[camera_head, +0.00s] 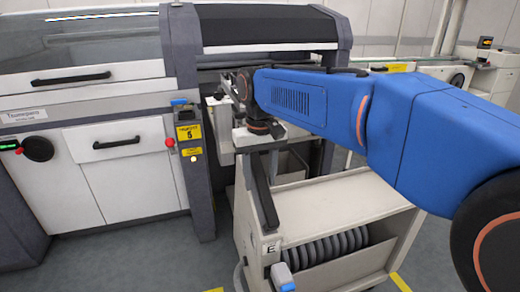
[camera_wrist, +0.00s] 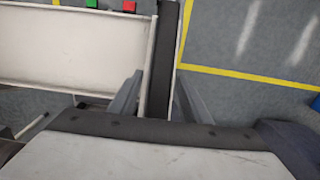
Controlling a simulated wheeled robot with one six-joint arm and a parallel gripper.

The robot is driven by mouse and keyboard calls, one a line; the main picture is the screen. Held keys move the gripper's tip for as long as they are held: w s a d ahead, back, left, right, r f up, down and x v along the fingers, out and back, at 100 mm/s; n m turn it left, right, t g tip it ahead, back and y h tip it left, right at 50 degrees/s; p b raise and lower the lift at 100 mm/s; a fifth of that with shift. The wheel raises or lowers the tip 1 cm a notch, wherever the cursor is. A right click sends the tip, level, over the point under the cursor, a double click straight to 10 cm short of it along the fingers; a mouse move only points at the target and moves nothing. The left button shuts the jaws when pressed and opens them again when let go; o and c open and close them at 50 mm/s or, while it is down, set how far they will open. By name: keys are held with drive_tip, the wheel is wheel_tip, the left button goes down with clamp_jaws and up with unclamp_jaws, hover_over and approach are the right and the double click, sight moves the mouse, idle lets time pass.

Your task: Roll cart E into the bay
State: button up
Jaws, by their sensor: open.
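Cart E (camera_head: 335,208) is a beige trolley with an "E" label, dark reels in its lower front and a long dark handle bar (camera_head: 263,190) along its left side. It stands in front of the machine's open bay (camera_head: 296,160). In the wrist view, my gripper (camera_wrist: 157,97) is open, with one grey finger on each side of the dark handle bar (camera_wrist: 165,45). Whether the fingers touch the bar, I cannot tell. The cart's pale top (camera_wrist: 75,45) lies left of it. In the head view, my blue arm reaches across from the right and hides part of the bay.
The machine's dark post (camera_head: 190,110) with a yellow "5" sign stands left of the bay. White machine cabinets (camera_head: 125,160) fill the left. Yellow floor lines (camera_wrist: 240,75) edge the grey floor, clear on the right of the wrist view. Another machine (camera_head: 440,70) stands behind.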

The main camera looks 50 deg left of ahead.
wheel_tip(320, 180, up, 16)
idle(0.5)
drive_tip(key=shift+r, duration=0.1)
